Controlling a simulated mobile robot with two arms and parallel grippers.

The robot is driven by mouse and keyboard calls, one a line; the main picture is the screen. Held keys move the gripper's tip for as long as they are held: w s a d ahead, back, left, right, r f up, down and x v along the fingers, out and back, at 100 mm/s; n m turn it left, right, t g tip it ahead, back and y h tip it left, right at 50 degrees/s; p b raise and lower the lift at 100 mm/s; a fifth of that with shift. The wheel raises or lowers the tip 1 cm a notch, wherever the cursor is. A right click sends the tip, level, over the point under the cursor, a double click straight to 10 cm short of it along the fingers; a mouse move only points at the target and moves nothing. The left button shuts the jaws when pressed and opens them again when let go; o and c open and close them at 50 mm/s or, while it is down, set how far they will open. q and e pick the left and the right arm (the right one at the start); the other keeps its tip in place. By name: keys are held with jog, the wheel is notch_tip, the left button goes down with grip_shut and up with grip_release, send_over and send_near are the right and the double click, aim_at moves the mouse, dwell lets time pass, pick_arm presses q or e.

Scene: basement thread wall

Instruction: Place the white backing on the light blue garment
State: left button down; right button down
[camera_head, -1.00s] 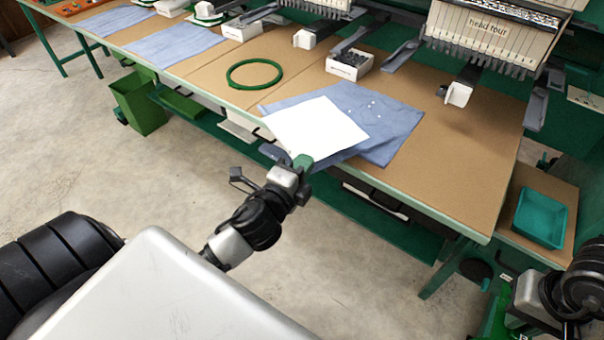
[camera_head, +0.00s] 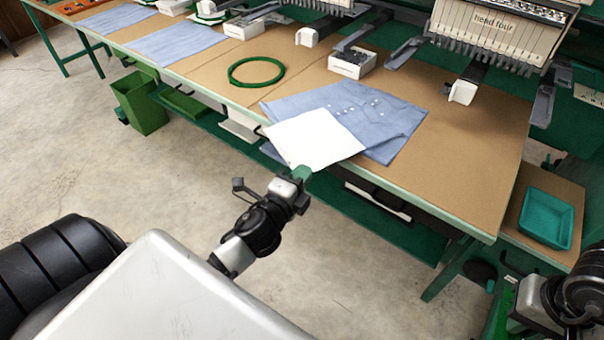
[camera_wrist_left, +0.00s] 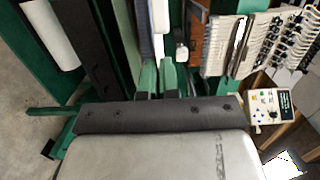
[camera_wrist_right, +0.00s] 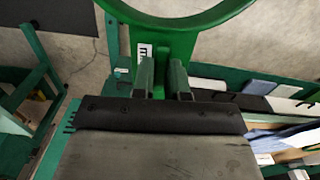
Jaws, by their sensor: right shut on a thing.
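The white backing (camera_head: 315,138) is a white sheet over the front-left part of the light blue garment (camera_head: 388,122), its near corner at the table's front edge. The garment lies on the table, with small white marks showing beyond the sheet. My left gripper (camera_head: 301,174) is at the backing's near corner, just off the table edge; whether it still pinches the corner is unclear. In the left wrist view its fingers (camera_wrist_left: 159,80) are close together. My right gripper (camera_wrist_right: 163,76) is shut on a green hoop (camera_wrist_right: 178,23), away from the garment.
Another green hoop (camera_head: 256,72) lies on the brown table (camera_head: 460,160) left of the garment. More blue garments (camera_head: 175,42) lie further left. Embroidery heads (camera_head: 490,30) hang over the back. A teal tray (camera_head: 546,218) stands at the right. The table right of the garment is clear.

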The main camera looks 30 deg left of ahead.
pick_arm(q)
jog(key=shift+f, duration=0.25)
pick_arm(e)
jog(key=shift+f, duration=0.2)
pick_arm(q)
jog(key=c, duration=1.4)
grip_release()
jog(key=shift+r, duration=0.1)
pick_arm(e)
jog(key=shift+r, duration=0.1)
